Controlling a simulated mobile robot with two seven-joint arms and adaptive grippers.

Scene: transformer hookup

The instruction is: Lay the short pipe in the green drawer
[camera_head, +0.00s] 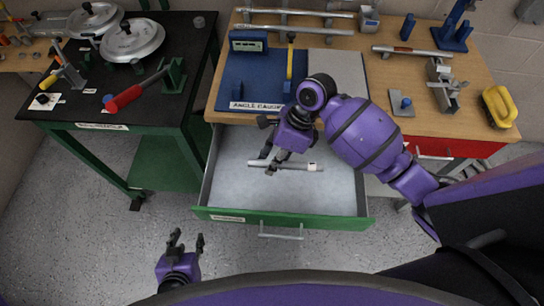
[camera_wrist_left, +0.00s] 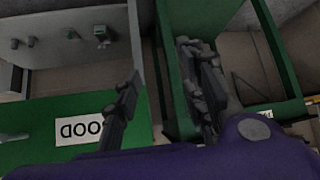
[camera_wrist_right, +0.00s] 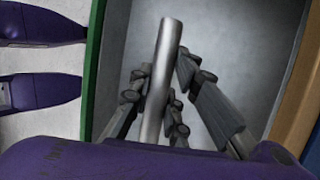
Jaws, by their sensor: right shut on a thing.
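The short pipe (camera_head: 299,166) is a silver tube with a small white label near its right end. It lies level over the inside of the open green drawer (camera_head: 281,222); I cannot tell whether it touches the drawer floor. My right gripper (camera_head: 272,165) reaches down into the drawer and is shut on the pipe. In the right wrist view the pipe (camera_wrist_right: 166,60) runs between the fingers of my right gripper (camera_wrist_right: 160,92). My left gripper (camera_head: 186,240) is open and empty in front of the drawer, at the left. It also shows open in the left wrist view (camera_wrist_left: 160,85).
The wooden workbench (camera_head: 415,75) above the drawer holds a blue angle gauge board (camera_head: 238,75), longer pipes (camera_head: 298,30) and a yellow-handled tool (camera_head: 497,105). A dark-topped green cart (camera_head: 100,95) stands at the left. The drawer floor around the pipe is clear.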

